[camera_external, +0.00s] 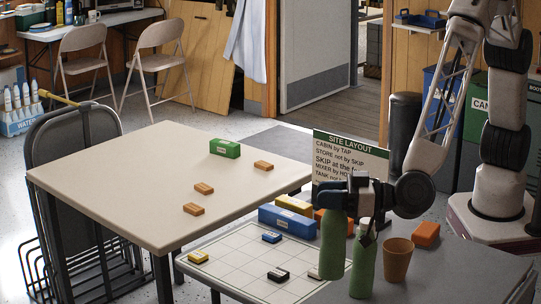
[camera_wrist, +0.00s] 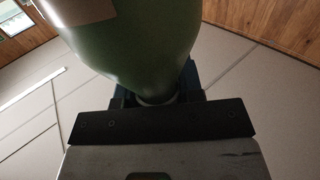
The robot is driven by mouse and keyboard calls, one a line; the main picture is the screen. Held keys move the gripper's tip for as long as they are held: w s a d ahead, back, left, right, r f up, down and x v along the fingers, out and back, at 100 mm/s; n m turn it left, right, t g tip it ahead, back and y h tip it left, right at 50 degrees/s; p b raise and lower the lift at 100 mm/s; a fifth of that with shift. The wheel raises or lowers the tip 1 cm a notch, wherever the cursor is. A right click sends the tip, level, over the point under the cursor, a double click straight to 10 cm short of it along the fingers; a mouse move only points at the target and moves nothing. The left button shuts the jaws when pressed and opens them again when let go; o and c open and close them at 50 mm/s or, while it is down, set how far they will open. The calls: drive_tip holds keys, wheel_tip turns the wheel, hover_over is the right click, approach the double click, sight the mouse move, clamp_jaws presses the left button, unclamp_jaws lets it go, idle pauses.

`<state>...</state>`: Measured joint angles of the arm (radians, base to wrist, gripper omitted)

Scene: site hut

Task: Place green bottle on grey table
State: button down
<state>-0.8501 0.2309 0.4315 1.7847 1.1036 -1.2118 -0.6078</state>
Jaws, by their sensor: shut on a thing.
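Two green bottles show in the external view, close together below my gripper (camera_external: 350,200) at the front of the grey table (camera_external: 455,275). The left bottle (camera_external: 332,247) has its top hidden at the gripper. The right bottle (camera_external: 363,270) is upright, with dark gripper parts near its neck.
A brown cup (camera_external: 397,261) stands right of the bottles, with an orange block (camera_external: 426,235) behind. A white gridded board (camera_external: 226,257) with small blocks lies left. A sign (camera_external: 350,158) and a blue box (camera_external: 287,222) stand behind. A beige table (camera_external: 130,180) holds several blocks.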

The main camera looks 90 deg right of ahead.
sight(343, 243)
drive_tip(key=shift+s+a+f, duration=0.1)
drive_tip(key=shift+s+a, duration=1.1)
drive_tip(key=shift+f, duration=3.15)
drive_tip(key=shift+f, duration=1.9)
drive_tip(key=c, duration=0.7)
unclamp_jaws()
drive_tip(key=shift+c, duration=0.2)
